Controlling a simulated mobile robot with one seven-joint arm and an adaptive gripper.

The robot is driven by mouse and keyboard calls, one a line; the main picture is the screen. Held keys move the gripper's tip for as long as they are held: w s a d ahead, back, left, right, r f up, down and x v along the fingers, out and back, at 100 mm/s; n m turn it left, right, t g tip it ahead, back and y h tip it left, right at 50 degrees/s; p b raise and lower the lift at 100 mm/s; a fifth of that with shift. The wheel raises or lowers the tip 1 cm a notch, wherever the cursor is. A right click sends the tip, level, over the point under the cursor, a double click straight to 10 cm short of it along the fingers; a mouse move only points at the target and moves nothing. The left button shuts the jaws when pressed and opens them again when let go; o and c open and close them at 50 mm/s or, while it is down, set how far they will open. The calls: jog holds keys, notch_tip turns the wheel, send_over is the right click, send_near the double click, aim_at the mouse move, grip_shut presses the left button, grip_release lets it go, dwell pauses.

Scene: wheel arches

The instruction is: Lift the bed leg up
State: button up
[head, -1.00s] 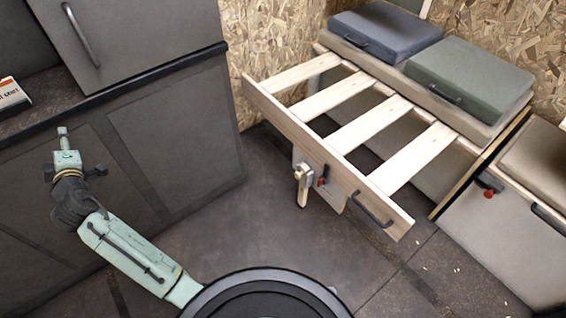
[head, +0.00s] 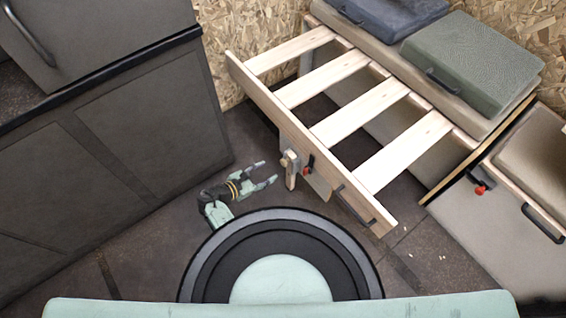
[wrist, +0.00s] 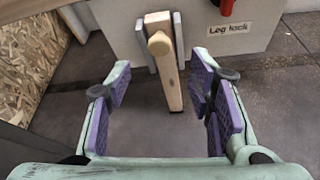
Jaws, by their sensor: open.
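The bed leg (head: 291,173) is a short wooden bar with a round knob, hanging down at the front of the pulled-out slatted bed frame (head: 384,226). In the wrist view the leg (wrist: 171,88) sits between grey bracket plates, its lower end pointing at the floor. My gripper (head: 270,172) is low, just left of the leg in the head view. In the wrist view my gripper (wrist: 161,78) is open and empty, with purple pads either side of the leg's line. The leg appears ahead of the fingers; contact is not visible.
A red lever (head: 308,163) sits right of the leg, above a "Leg lock" label (wrist: 229,29). A dark cabinet (head: 130,130) stands left. Cushions (head: 470,65) lie behind the slats. A black handle (head: 354,207) is on the frame's front. Dark floor is open below the frame.

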aim_at(282, 164)
jog(key=b+x, duration=0.3)
jog(key=x, duration=0.4)
jog(key=shift+d+f+b, duration=0.15)
jog(key=shift+f+b, duration=0.15)
jog(key=shift+b, duration=0.1)
jog(key=shift+w+d, duration=0.35)
jog(key=shift+w, duration=0.1)
jog(key=shift+c, duration=0.5)
grip_shut()
